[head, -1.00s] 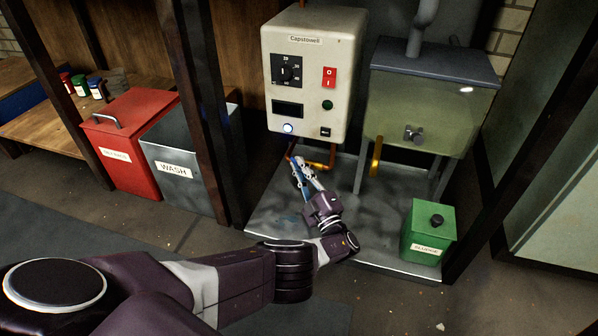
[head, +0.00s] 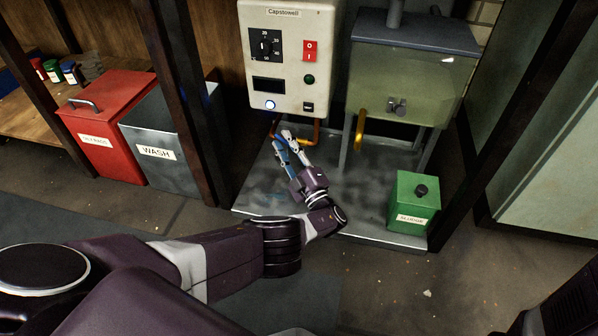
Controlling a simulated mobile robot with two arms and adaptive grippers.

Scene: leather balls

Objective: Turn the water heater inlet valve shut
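The water heater (head: 290,55) is a cream box labelled Capstowell in the head view, with copper pipe (head: 318,134) below it. I cannot make out the inlet valve clearly; my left gripper covers part of the pipework under the box. My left gripper (head: 283,138) points up and away under the heater's lower left, close to the pipes. Its two fingers look apart, with blue showing along the left one. I cannot tell if that blue is part of the finger or a handle behind it. I see no contact for certain. My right gripper is out of view.
A green tank (head: 405,88) on legs stands right of the heater, with a yellow pipe (head: 360,128) and a tap. A green Sludge box (head: 407,213) sits on the metal tray (head: 365,205). Dark posts (head: 185,115) flank the bay. Red (head: 108,118) and grey Wash (head: 165,130) bins stand left.

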